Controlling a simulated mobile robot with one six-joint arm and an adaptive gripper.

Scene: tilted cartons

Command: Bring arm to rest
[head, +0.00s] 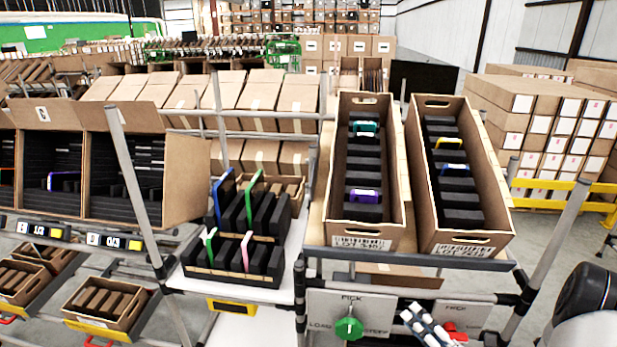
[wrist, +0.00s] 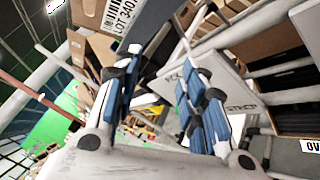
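My gripper (head: 428,325) shows at the bottom of the head view, in front of the white panel with the green knob (head: 349,327) and the red knob (head: 455,332). In the wrist view my gripper (wrist: 160,72) has its two blue-padded fingers apart, with nothing between them. Whether it touches the panel cannot be told. Two tilted cartons, the left one (head: 366,232) and the right one (head: 463,238), stand on the rack above the panel. They hold black slotted inserts with a few coloured items.
A black rack (head: 235,272) with blue, green and pink items stands on a white shelf left of the cartons. A grey tube frame (head: 543,250) and its rail run close around my gripper. Open cartons (head: 125,165) stand at the left. Grey floor shows at the right.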

